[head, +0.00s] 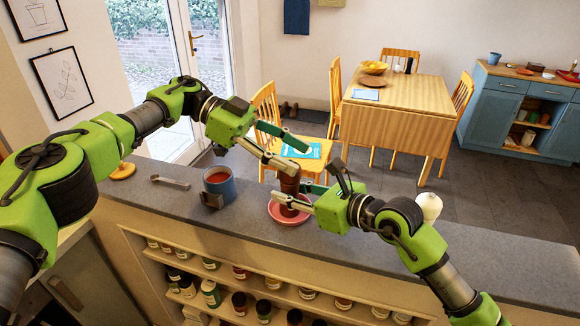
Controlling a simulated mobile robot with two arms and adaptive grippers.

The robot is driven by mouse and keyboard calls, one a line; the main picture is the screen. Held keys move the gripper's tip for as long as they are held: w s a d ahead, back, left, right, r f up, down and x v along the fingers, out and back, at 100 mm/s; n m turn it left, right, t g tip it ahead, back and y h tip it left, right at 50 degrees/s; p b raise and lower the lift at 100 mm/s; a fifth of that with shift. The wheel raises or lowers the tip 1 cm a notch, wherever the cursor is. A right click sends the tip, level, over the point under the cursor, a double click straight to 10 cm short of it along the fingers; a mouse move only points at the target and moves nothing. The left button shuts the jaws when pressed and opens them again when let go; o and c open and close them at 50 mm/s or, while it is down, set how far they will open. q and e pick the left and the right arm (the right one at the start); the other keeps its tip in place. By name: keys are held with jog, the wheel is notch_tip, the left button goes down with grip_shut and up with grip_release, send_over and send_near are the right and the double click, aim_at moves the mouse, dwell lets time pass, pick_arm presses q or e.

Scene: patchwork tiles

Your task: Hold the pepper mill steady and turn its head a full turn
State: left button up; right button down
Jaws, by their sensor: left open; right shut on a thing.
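The brown pepper mill (289,184) stands upright at the pink dish (275,214) on the grey counter; whether it stands in the dish or just behind it is hard to tell. My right gripper (290,192) is shut on the mill's body from the right, and its fingers hide part of the lower mill. My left gripper (302,158) is open, with its fingers spread just above the mill's top in the picture. I cannot tell whether the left fingers touch the mill's head.
On the counter (375,232), a blue mug (226,188), a metal utensil (171,183) and a yellow item (123,171) lie left of the mill. A white rounded object (429,205) stands right, behind my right arm. Jars fill the shelves below.

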pick_arm(q)
notch_tip(320, 180, up, 6)
jog(key=shift+f, duration=0.1)
dwell(0.4)
jog(key=w+d+r+n+t+h, duration=0.1)
jog(key=w+d+r+n+t, duration=0.15)
jog(key=d+n+t, duration=0.4)
jog(key=w+d+r+n+t+h, duration=0.1)
jog(key=w+d+r+n+t, duration=0.15)
jog(key=d+n+t, duration=0.4)
jog(key=s+a+f+n+t+y, duration=0.25)
jog(key=s+a+f+y, duration=0.25)
jog(key=s+a, duration=0.3)
jog(key=s+a+f+n+t+y, duration=0.2)
jog(key=s+a+f+n+y, duration=0.1)
jog(key=s+a+f+y, duration=0.35)
jog(key=shift+m+g+h, duration=0.25)
jog(key=x, duration=0.3)
jog(key=a+x, duration=0.1)
jog(key=x, duration=0.6)
jog(key=shift+w+a+r, duration=0.1)
jog(key=shift+w+r, duration=0.1)
jog(key=shift+w, duration=0.2)
